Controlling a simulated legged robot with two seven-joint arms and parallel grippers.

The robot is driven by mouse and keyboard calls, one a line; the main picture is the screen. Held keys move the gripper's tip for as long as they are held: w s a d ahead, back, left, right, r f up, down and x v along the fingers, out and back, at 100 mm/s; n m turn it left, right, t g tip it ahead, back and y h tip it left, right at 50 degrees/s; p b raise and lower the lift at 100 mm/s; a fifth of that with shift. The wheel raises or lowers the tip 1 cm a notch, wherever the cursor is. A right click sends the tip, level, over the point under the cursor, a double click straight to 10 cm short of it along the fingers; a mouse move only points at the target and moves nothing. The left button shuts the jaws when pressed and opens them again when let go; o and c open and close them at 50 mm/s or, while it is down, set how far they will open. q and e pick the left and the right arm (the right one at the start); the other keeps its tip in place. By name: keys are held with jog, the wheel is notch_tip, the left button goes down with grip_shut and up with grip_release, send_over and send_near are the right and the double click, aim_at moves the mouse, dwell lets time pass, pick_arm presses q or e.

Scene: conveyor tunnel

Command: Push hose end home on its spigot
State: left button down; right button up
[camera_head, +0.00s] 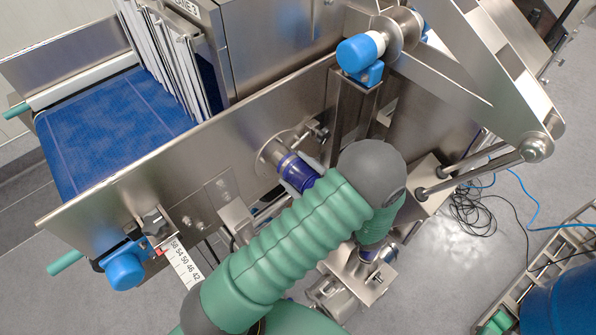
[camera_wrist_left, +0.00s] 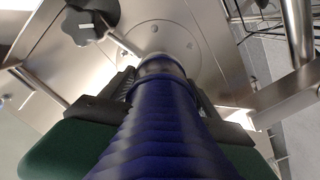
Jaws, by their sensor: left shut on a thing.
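The dark blue ribbed hose end (camera_head: 294,170) points at a round steel flange (camera_head: 272,152) on the side plate of the machine. In the left wrist view the hose (camera_wrist_left: 162,125) runs up the middle toward the round plate (camera_wrist_left: 160,38). A pale ring (camera_wrist_left: 162,60) shows at its far end, where the spigot is mostly hidden. I cannot tell whether any gap is left there. My left gripper (camera_head: 300,174) is shut on the hose just behind its end, with jaws on both sides. My green-sleeved arm hides part of the hose in the head view.
A blue conveyor belt (camera_head: 115,130) lies at the left. A black star knob (camera_wrist_left: 88,22) sits beside the flange. A blue-capped roller (camera_head: 358,52) and steel brackets stand close on the right. Loose cables (camera_head: 478,210) lie on the floor at the right.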

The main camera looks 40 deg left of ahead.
aim_at(288, 164)
pick_arm(q)
jog(key=shift+d, duration=0.1)
dwell(0.3)
jog(key=shift+a, duration=0.45)
jog(key=shift+w+a, duration=0.2)
jog(key=shift+a, duration=1.2)
jog(key=shift+c, duration=0.6)
grip_release()
